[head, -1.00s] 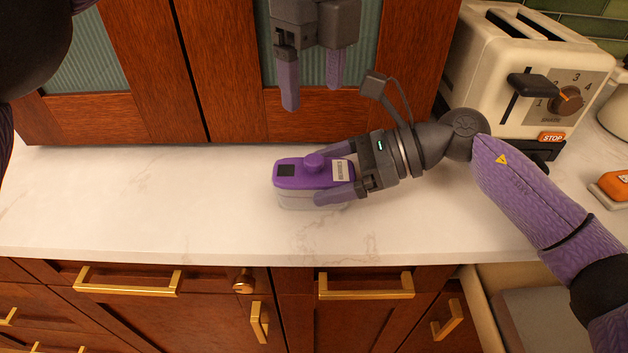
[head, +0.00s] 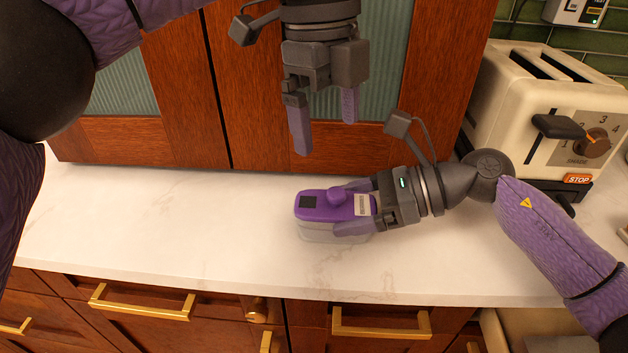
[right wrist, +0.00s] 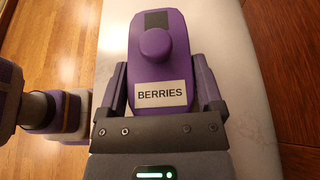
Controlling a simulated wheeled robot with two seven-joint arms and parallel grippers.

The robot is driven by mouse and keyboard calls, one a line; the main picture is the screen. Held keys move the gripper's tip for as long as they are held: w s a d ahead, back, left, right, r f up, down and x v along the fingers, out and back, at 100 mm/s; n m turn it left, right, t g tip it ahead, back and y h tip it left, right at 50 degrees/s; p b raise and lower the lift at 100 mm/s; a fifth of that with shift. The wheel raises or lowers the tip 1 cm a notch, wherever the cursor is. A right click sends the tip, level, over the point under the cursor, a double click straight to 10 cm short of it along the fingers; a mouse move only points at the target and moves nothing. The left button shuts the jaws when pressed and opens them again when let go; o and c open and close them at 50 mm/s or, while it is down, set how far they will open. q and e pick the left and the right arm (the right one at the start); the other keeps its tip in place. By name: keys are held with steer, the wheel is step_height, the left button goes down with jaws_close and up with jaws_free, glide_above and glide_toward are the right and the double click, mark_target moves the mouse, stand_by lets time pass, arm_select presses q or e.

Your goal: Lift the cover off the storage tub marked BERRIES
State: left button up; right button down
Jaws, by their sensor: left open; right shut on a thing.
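The BERRIES tub stands upright on the counter in the head view, with a clear body (head: 325,233) and a purple cover (head: 318,208). The cover has a round knob (head: 336,195) on top, a dark square and a white label. In the right wrist view the label (right wrist: 160,93) reads BERRIES, and the cover sits on the tub. My right gripper (head: 366,201) is shut on the tub from the right, one finger along each side; the near finger is hard to see in the head view. My left gripper (head: 326,136) is open and empty, pointing down above and behind the tub.
A cream toaster (head: 550,95) stands at the back right, behind my right arm. Wooden cabinet doors (head: 180,90) close off the back. The white counter (head: 150,220) is clear left of the tub. Drawers with gold handles (head: 140,302) lie below the front edge.

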mark_target(307, 202)
steer(key=shift+a, duration=0.15)
arm_select(q)
steer(key=a+n+h, duration=0.3)
steer(key=a+n, duration=0.4)
steer(key=a, duration=0.1)
steer(key=shift+h, duration=0.3)
steer(key=x, duration=1.1)
steer(key=shift+w+d+f, duration=0.2)
steer(key=shift+w+f, duration=0.1)
steer(key=shift+f, duration=0.05)
steer(key=c, duration=1.3)
steer(key=shift+r, duration=0.1)
steer(key=shift+r, duration=0.15)
steer(key=shift+r, duration=0.95)
